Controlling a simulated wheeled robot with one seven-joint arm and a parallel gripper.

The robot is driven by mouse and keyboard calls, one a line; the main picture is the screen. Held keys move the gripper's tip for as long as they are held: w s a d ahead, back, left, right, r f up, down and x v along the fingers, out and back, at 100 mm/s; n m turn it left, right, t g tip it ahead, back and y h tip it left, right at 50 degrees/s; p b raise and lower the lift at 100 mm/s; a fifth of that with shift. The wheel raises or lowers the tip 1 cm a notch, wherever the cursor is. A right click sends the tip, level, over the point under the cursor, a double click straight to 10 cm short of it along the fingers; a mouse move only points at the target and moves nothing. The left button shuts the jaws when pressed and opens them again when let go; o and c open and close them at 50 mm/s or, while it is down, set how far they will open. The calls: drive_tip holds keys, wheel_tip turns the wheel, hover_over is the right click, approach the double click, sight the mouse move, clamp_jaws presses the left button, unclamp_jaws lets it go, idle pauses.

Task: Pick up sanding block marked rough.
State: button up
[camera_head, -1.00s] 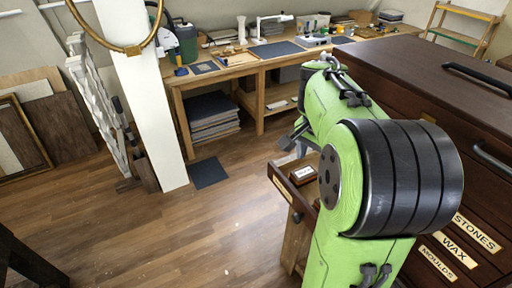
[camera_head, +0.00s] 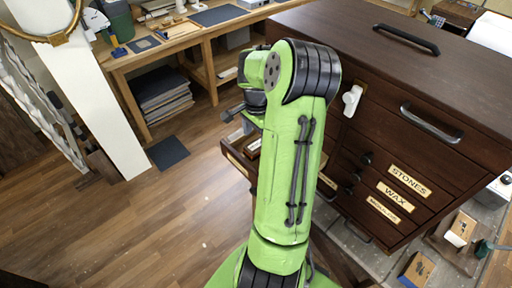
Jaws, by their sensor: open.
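An open drawer (camera_head: 236,163) sticks out to the left of the dark cabinet, partly hidden behind my green arm. In it I see a small dark block with a white label (camera_head: 254,145); its lettering is too small to read, so I cannot tell whether it says rough. Another pale label (camera_head: 236,134) shows just beyond it. My gripper (camera_head: 230,114) is open, pointing left and down above the drawer's far end, apart from the labelled block. Most of the gripper is hidden behind my wrist and forearm.
The dark cabinet (camera_head: 440,85) has drawers labelled stones and wax. A white object (camera_head: 351,100) hangs on its front. A blue-and-wood block (camera_head: 416,268) lies at lower right. A workbench (camera_head: 150,55) stands behind.

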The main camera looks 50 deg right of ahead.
sight(257, 145)
wheel_tip(257, 145, down, 4)
drive_tip(key=shift+s+a+f, duration=0.1)
drive_tip(key=shift+f, duration=0.1)
drive_tip(key=c, duration=1.1)
drive_tip(key=shift+o, duration=0.2)
wheel_tip(257, 145, up, 10)
drive_tip(key=shift+r, duration=0.1)
